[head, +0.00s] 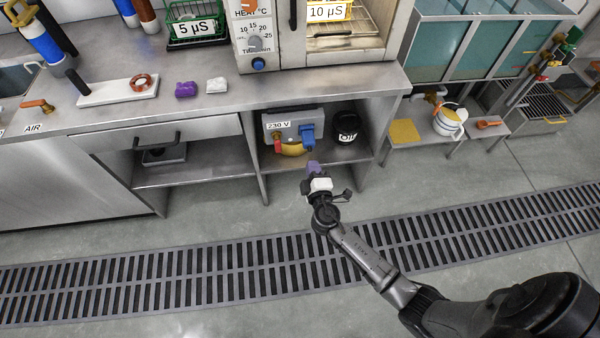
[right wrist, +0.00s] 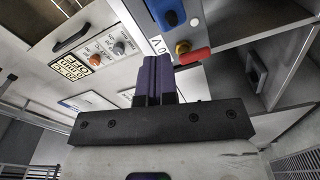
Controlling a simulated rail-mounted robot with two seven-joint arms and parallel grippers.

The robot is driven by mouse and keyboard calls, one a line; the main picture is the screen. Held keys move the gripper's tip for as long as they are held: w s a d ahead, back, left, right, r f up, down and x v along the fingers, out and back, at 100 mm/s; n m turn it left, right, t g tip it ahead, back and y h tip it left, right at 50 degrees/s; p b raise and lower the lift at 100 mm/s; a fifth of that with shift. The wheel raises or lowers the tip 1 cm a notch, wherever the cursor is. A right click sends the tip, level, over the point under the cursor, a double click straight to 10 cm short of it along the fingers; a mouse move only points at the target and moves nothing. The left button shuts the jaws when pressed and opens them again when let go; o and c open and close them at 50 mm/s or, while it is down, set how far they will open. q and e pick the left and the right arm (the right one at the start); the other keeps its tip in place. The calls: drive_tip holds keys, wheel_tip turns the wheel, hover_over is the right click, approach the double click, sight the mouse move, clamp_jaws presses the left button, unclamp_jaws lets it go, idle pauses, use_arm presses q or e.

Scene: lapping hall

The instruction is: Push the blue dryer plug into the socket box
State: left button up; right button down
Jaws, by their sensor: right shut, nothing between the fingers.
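The socket box (head: 279,124), grey with a 230 V label, stands on the open lower shelf under the bench. The blue dryer plug (head: 307,134) is at the right part of its front; how deep it sits I cannot tell. In the right wrist view the blue plug (right wrist: 168,12) and the box's grey face (right wrist: 200,28) are at the top, beyond my fingertips. My right gripper (head: 313,166) is in front of and below the box, its purple fingers shut and empty; it also shows in the right wrist view (right wrist: 157,72). My left gripper is out of view.
A red and yellow part (head: 290,149) is on the box's lower front. A black oil container (head: 347,127) stands close right of the box. The shelf has an upright panel at each side and the bench top (head: 215,100) above. The floor in front is clear, with a grating (head: 180,275).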

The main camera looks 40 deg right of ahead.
sight(310, 144)
drive_tip(key=shift+w+d+n, duration=0.5)
drive_tip(key=shift+w+n, duration=0.15)
drive_tip(key=shift+w, duration=0.1)
drive_tip(key=shift+w+d+n, duration=0.55)
drive_tip(key=shift+w+n, duration=0.15)
drive_tip(key=shift+w, duration=0.1)
drive_tip(key=shift+w+d+n, duration=0.5)
drive_tip(key=shift+w+n, duration=0.15)
drive_tip(key=shift+w, duration=0.1)
drive_tip(key=shift+w+d+b, duration=0.2)
drive_tip(key=shift+w+b, duration=0.1)
drive_tip(key=shift+w, duration=0.05)
drive_tip(key=shift+w+d, duration=0.1)
drive_tip(key=shift+w, duration=0.1)
drive_tip(key=shift+d+f, duration=0.1)
